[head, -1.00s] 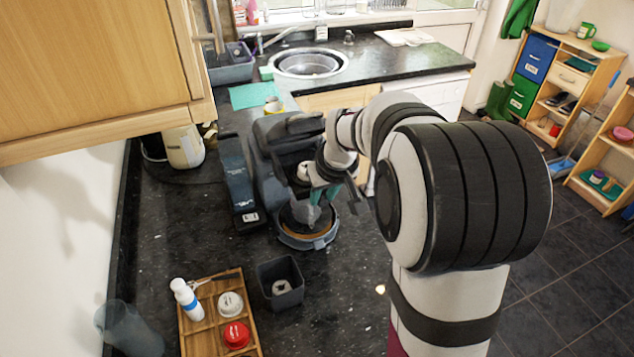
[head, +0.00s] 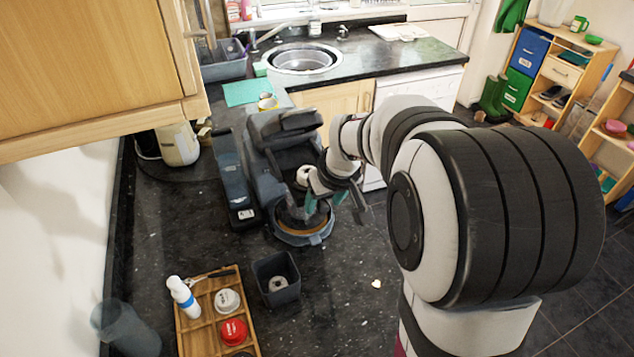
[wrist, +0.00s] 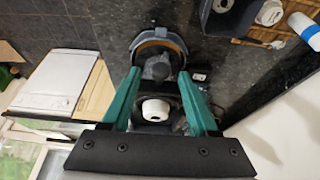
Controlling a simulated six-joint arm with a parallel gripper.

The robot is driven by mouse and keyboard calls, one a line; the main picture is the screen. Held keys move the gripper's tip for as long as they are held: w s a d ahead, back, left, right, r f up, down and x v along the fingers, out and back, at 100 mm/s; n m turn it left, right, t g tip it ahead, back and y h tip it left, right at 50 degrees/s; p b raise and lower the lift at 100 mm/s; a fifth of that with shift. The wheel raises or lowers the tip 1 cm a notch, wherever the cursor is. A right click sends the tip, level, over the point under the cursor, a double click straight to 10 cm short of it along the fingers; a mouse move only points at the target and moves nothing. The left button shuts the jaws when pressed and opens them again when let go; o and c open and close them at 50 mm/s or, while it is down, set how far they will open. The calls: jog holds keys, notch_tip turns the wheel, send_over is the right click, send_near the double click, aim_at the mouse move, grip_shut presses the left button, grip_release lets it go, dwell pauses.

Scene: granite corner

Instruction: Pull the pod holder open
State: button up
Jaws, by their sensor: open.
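The dark blue-grey coffee machine (head: 283,128) stands on the black counter, with a round drip tray (head: 304,238) at its front. My gripper (head: 322,203) is at the machine's front right, above the tray. In the wrist view its two teal fingers (wrist: 159,80) are open. A grey part (wrist: 157,67), perhaps the pod holder, shows between and beyond the fingertips, over the round tray (wrist: 160,38). I cannot tell whether the fingers touch it. A white round part (wrist: 155,109) of the machine shows between the fingers. My wrist hides some of the machine's front.
A dark square bin (head: 277,278) stands in front of the machine. A wooden tray (head: 206,322) holds a white bottle (head: 184,296), a white lid and a red lid. A clear cylinder (head: 125,326) is at the lower left. A wooden wall cabinet (head: 90,60) overhangs the left.

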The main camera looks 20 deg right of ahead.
jog(key=v, duration=1.5)
jog(key=shift+s+r, duration=0.2)
jog(key=shift+r, duration=0.1)
jog(key=s+a+f+m+g, duration=0.1)
jog(key=s+a+f+m, duration=0.1)
jog(key=s+a+f, duration=0.2)
jog(key=s+a+f+m+g+y, duration=0.1)
jog(key=s+a+f, duration=0.3)
jog(key=s, duration=0.6)
jog(key=s+a+f+m+g, duration=0.2)
jog(key=s+a+f, duration=0.2)
jog(key=s, duration=0.4)
jog(key=shift+a+f+m+g+y, duration=0.3)
jog(key=shift+a+f+y, duration=0.1)
jog(key=shift+a, duration=0.1)
